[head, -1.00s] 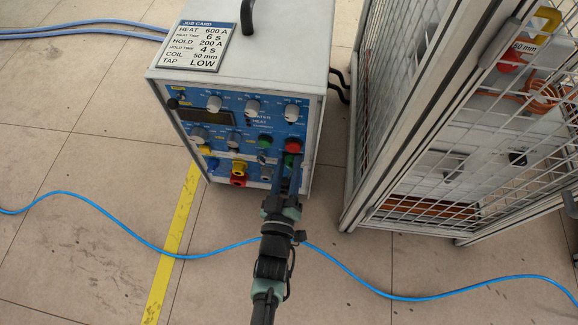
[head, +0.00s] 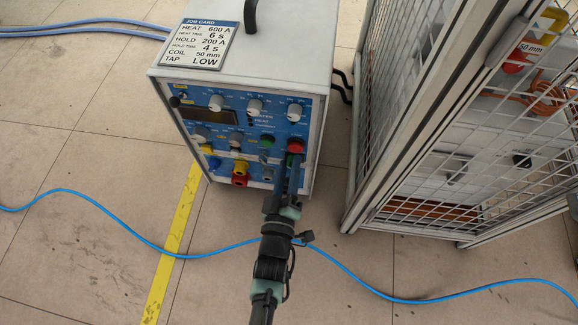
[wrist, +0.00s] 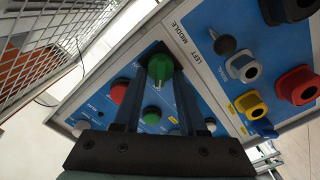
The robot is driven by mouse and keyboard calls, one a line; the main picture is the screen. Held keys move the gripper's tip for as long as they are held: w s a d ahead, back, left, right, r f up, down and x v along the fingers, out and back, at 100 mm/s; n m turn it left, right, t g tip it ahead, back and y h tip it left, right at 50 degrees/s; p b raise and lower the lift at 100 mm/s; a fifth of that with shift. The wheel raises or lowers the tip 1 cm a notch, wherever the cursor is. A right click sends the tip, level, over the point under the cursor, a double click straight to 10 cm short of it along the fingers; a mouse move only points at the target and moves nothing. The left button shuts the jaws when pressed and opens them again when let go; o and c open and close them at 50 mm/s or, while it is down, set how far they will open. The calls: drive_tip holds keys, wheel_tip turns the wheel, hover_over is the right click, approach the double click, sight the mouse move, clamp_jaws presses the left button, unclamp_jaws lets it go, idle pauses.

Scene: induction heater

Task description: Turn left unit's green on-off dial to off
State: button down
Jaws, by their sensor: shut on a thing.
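The induction heater unit (head: 245,82) has a blue control panel with knobs, buttons and sockets. The green on-off dial (wrist: 160,68) sits low on the panel and carries a pale pointer mark. In the wrist view it is between my fingertips. My gripper (wrist: 157,75) is shut on the dial, one finger on each side. In the head view my gripper (head: 290,170) reaches the panel's lower right, and its fingers hide most of the dial. A red button (head: 296,146) is just above it.
A green button (head: 267,142) is close by, left of the red one. Colored sockets (head: 240,168) are left of my gripper. A mesh cage (head: 440,130) stands to the right. A blue cable (head: 120,232) crosses the floor.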

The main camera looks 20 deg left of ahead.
drive_tip(key=shift+c, duration=2.4)
unclamp_jaws()
drive_tip(key=p+v, duration=0.5)
drive_tip(key=v, duration=0.8)
drive_tip(key=shift+p, duration=0.35)
